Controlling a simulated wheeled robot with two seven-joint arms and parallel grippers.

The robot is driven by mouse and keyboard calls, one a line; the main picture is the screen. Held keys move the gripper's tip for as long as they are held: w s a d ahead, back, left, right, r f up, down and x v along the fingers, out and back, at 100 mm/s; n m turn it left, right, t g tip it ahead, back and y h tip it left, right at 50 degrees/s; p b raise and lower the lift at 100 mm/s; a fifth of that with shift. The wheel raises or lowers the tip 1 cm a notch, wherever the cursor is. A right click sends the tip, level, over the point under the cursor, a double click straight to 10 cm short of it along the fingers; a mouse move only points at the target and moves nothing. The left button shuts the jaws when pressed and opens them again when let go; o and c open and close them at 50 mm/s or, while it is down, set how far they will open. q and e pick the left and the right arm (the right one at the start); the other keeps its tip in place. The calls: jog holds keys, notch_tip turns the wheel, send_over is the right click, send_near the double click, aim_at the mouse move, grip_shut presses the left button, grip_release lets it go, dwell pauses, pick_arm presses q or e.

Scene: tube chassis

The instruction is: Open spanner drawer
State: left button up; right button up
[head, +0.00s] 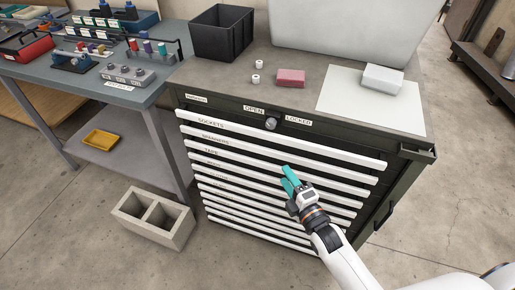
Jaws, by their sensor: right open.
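The spanner drawer (215,138) is the second from the top in the dark tool cabinet (409,152). It has a long white front strip with a dark label that looks like "SPANNERS", and it looks shut. The top drawer (320,149), labelled "SOCKETS", is just above it. A round lock knob (271,123) sits above the drawers between "OPEN" and "LOCKED" labels; I cannot tell its setting. My right gripper (290,177) has teal fingers, open, in front of the upper drawers right of centre. I cannot tell whether it touches a strip. My left gripper is out of view.
On the cabinet top are a black bin (222,33), a pink block (291,78), two small white cylinders and a pale block (383,79) on a white sheet (345,92). A workbench (150,94) stands left. A concrete block (150,228) lies on the floor front left.

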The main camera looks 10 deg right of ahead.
aim_at(272, 155)
jog(key=w, duration=0.3)
jog(key=w+a, duration=0.1)
jog(key=w, duration=0.3)
jog(key=w+a, duration=0.1)
jog(key=w, duration=0.3)
grip_shut()
